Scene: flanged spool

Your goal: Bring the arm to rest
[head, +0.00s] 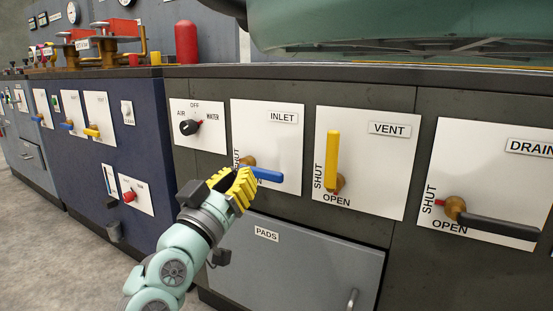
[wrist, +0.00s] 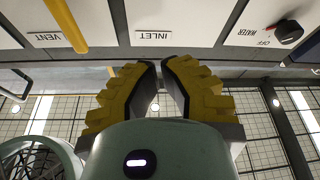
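My gripper (head: 234,183), with yellow ridged fingers, is raised in front of the panel's INLET plate at its lower left. The fingers also show in the wrist view (wrist: 160,72), with a narrow gap between the tips and nothing held. The blue INLET lever (head: 268,175) lies level, pointing right from its brass pivot. The fingertips overlap the area just below the pivot in the head view; I cannot tell whether they touch it. My arm reaches up from the bottom of the head view.
The yellow VENT lever (head: 332,158) stands upright; the black DRAIN lever (head: 500,226) lies level. A black selector knob (head: 190,127) is on the left plate. The PADS door (head: 300,270) is below. Open floor (head: 60,250) lies left. A green vessel (head: 400,25) overhangs the counter.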

